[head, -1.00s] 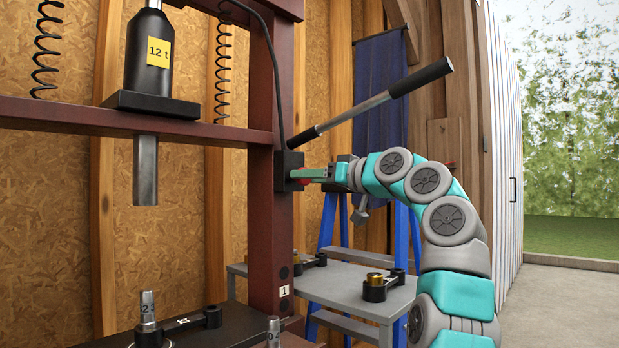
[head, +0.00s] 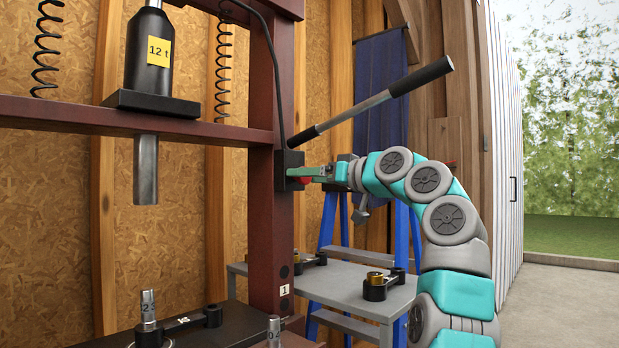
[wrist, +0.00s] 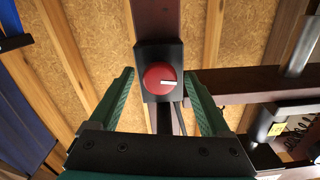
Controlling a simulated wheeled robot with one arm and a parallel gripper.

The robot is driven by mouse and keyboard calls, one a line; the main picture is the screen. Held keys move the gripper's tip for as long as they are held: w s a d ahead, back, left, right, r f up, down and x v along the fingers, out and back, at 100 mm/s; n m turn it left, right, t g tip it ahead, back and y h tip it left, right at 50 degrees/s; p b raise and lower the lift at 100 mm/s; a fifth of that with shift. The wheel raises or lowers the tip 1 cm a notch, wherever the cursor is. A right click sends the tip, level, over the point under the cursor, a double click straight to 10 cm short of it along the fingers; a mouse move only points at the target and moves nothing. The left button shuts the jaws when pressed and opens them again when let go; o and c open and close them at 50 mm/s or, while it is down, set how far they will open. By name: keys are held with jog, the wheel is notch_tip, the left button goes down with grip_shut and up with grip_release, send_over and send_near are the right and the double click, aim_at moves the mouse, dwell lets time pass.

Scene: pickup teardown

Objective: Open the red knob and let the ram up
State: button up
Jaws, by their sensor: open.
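The red knob (wrist: 159,79) sits on a black valve block (wrist: 160,58) on the press column. A white mark on it points to the right in the wrist view. My gripper (wrist: 160,98) is open, with one green finger on each side of the knob and gaps between. In the head view my gripper (head: 308,174) reaches the valve block (head: 287,170) from the right and partly hides the knob (head: 303,180). The ram (head: 145,168) hangs below the crossbeam, under the black cylinder (head: 150,55) marked 12 t.
The pump handle (head: 370,105) slants up to the right above my wrist. A grey bench (head: 345,290) with black parts and a blue ladder (head: 328,222) stand behind. The press bed (head: 225,335) holds upright metal pins at lower left.

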jog(key=b+v, duration=0.2)
jog(key=v, duration=0.5)
jog(key=shift+s+d, duration=0.25)
jog(key=shift+d, duration=0.05)
jog(key=s+a+f+m+g+h, duration=0.15)
jog(key=s+f, duration=0.35)
jog(key=f, duration=0.5)
jog(key=s+f+m+g+h, duration=0.2)
jog(key=s+f+g+h, duration=0.15)
jog(key=f, duration=0.55)
jog(key=s+f+m+g+h, duration=0.2)
jog(key=s+f, duration=0.4)
jog(key=f, duration=0.4)
jog(key=s+d+f+m+g+h, duration=0.1)
jog(key=s+d+f+g+h, duration=0.1)
jog(key=s+d+f, duration=0.3)
jog(key=s+d+f+m+g+h, duration=0.1)
jog(key=s+d+f, duration=0.4)
jog(key=s+f, duration=0.8)
jog(key=s+d+f+m+g+h, duration=0.1)
jog(key=s+d+f+h, duration=0.3)
jog(key=s+f, duration=0.5)
jog(key=s+d+g, duration=0.1)
jog(key=s, duration=0.4)
jog(key=shift+s+d+f+g, duration=0.15)
jog(key=shift+d+f+g, duration=0.1)
jog(key=shift+g, duration=0.15)
